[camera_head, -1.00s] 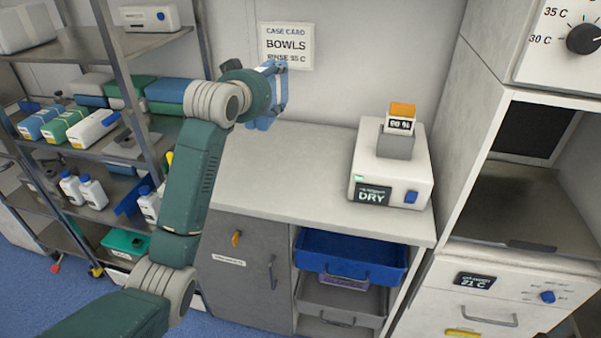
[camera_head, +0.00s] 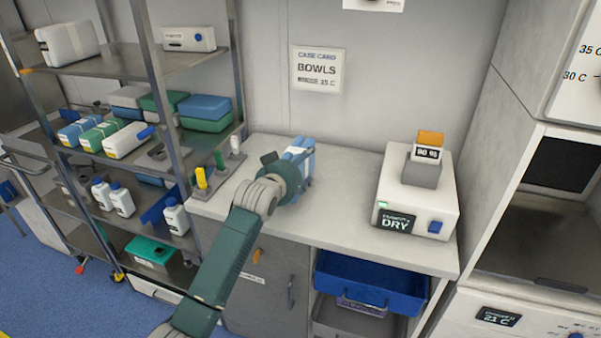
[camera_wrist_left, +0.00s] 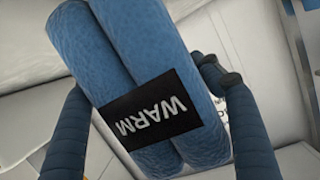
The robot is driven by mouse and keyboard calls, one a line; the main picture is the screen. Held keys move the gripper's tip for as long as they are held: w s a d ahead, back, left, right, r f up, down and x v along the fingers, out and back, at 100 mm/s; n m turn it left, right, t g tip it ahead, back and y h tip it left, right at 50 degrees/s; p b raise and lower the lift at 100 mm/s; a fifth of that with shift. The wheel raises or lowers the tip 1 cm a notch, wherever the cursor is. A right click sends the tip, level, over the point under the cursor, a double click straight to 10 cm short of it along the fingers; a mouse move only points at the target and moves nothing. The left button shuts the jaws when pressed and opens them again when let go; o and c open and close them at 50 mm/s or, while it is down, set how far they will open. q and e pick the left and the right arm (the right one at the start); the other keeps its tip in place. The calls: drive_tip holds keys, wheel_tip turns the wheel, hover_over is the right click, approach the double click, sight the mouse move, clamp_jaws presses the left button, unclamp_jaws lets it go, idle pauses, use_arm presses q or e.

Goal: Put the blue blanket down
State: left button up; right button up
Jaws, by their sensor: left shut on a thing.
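The blue blanket (camera_wrist_left: 150,50) is a double roll with a black band reading WARM, and it fills the middle of the left wrist view. My left gripper (camera_head: 302,160) is shut on it, with one dark finger on each side of the roll in the wrist view. In the head view the gripper is over the back left part of the white counter (camera_head: 340,185). The blanket is mostly hidden there behind the wrist and gripper. I cannot tell whether it touches the counter. My right gripper is not in view.
A white device reading DRY (camera_head: 415,195) stands on the counter's right side. Yellow, green and white upright items (camera_head: 201,178) stand at its left end. A metal shelf rack (camera_head: 160,100) with packs and bottles is to the left. Counter between gripper and device is clear.

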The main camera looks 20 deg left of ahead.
use_arm(q)
wheel_tip(320, 180, down, 3)
drive_tip(key=shift+r, duration=0.2)
drive_tip(key=o, duration=1.4)
drive_tip(key=shift+o, duration=0.2)
drive_tip(key=v, duration=1.2)
drive_tip(key=shift+b, duration=0.35)
drive_tip(key=shift+f, duration=0.1)
